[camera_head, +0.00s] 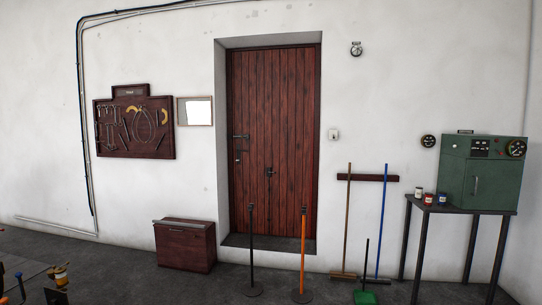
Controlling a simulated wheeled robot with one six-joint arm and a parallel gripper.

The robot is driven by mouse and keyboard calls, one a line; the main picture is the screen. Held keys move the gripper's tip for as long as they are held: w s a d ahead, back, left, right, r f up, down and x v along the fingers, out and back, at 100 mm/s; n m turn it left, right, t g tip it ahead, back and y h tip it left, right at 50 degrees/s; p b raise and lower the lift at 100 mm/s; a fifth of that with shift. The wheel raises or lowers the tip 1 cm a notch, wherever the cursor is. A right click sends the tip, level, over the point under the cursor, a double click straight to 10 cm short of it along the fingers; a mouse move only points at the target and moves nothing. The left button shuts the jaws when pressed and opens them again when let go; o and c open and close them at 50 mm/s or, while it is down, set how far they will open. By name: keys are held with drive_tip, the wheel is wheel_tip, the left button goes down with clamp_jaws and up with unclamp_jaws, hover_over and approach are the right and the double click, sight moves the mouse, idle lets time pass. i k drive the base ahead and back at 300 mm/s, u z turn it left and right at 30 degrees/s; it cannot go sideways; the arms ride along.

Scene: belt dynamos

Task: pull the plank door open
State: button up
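The plank door (275,120) is dark red-brown with vertical boards. It stands shut in a deep recess in the white wall, in the middle of the head view. A dark bolt or handle (241,137) sits at its left edge, with another dark fitting (239,156) just below. A small dark piece of hardware (269,172) is near its middle. My gripper is not in view.
A black post (252,250) and an orange post (302,255) stand on the floor before the door. A red-brown chest (186,247) is left of it. Brooms, a green dustpan (365,297) and a table with a green cabinet (481,172) are right. Tools lie at bottom left.

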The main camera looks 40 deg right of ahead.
sight(273, 90)
drive_tip(key=z, duration=0.1)
drive_tip(key=i, duration=3.4)
drive_tip(key=z, duration=0.7)
drive_tip(key=i, duration=2.2)
drive_tip(key=z, duration=0.3)
